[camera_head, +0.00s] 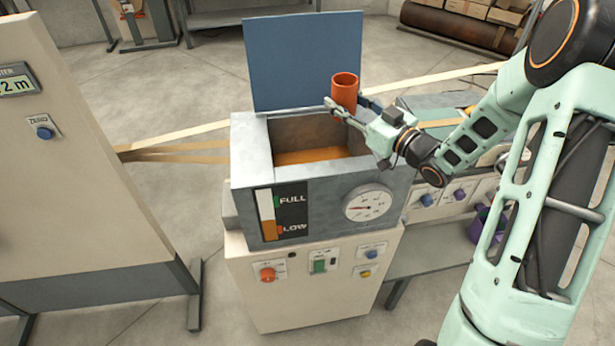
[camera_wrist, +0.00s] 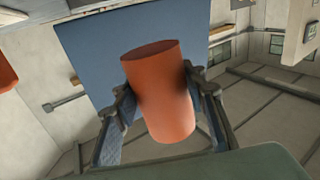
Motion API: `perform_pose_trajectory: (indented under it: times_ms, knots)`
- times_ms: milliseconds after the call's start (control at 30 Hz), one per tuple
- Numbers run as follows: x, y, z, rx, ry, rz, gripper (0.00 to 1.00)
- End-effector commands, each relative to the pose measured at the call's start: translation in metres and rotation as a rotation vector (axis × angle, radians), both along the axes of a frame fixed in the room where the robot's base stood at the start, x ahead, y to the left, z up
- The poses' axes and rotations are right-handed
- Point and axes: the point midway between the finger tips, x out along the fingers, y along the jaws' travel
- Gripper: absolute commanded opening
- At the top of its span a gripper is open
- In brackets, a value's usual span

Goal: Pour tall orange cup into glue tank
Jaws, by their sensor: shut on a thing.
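The tall orange cup (camera_head: 345,91) is held upright, or nearly so, above the right rear edge of the glue tank in the head view. My gripper (camera_head: 345,106) is shut on the cup, with a finger on each side of it in the wrist view (camera_wrist: 158,100). The grey glue tank (camera_head: 250,150) is open, its blue lid (camera_head: 302,60) raised at the back. Orange-brown glue (camera_head: 310,156) lies low inside. The tank's level strip reads between FULL and LOW, nearer LOW. The cup's contents are hidden.
A round gauge (camera_head: 368,204) and a control panel (camera_head: 320,265) are on the tank's front. Paper strips (camera_head: 180,146) run behind the tank from the cream cabinet (camera_head: 90,150) at left. A purple container (camera_head: 486,228) stands at right.

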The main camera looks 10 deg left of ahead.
Motion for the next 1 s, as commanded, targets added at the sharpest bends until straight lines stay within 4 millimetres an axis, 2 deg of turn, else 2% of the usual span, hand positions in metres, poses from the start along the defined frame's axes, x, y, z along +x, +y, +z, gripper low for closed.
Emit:
perform_pose_trajectory:
  times_ms: [33,300,467,833,1000]
  knots:
    - [-0.012,0.017,-0.024,0.011,0.055,0.031,0.11]
    - [-0.012,0.019,-0.022,0.009,0.055,0.036,0.11]
    - [-0.013,0.019,-0.01,0.008,0.055,0.036,0.11]
    - [-0.01,0.013,0.034,0.005,0.042,0.025,0.11]
    - [-0.01,0.012,0.043,0.006,0.042,0.023,0.11]
